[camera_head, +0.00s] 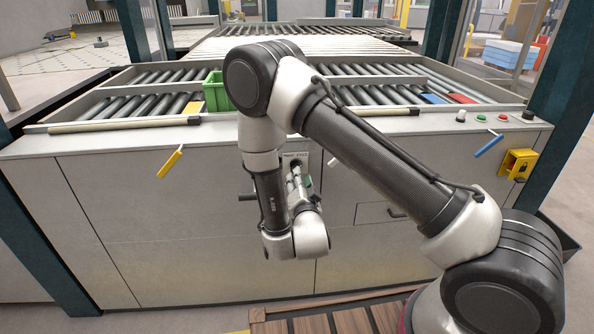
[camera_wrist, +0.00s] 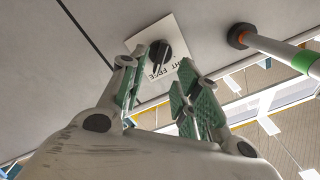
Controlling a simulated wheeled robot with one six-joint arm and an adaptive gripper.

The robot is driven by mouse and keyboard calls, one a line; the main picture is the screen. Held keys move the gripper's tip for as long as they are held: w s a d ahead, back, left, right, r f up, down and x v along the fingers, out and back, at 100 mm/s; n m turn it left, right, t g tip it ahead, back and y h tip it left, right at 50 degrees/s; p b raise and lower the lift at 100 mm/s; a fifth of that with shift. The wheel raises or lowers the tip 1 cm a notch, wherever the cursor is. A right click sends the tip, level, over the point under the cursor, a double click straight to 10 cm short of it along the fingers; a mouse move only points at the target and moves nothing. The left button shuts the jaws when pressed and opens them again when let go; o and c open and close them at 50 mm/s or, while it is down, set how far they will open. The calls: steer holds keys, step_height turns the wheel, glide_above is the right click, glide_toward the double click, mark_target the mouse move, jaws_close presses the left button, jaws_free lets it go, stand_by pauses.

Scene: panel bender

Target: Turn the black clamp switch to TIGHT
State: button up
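A black rotary knob (camera_wrist: 160,58) sits on a white square plate (camera_wrist: 140,37) on the grey machine front. The plate's text appears inverted in the wrist view; "EDGE" is legible and the rest is partly covered. My gripper (camera_wrist: 157,70) is open, its green-padded fingers spread, with the knob in line with the gap between them. Nothing is held, and whether a finger touches the knob cannot be told. In the head view, the white plate (camera_head: 294,155) shows just above my gripper (camera_head: 297,175). No TIGHT marking is legible, so the knob's setting cannot be told.
A rod (camera_wrist: 278,48) with a black end and coloured bands stands right of the plate in the wrist view. Yellow (camera_head: 171,163) and blue (camera_head: 488,146) levers project from the machine front. Round buttons and a black control (camera_head: 527,115) line the top right edge. A green bin (camera_head: 215,92) rests on the rollers.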

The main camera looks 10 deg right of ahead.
steer(key=w, duration=0.6)
steer(key=shift+w, duration=0.15)
steer(key=shift+d, duration=0.15)
jaws_close()
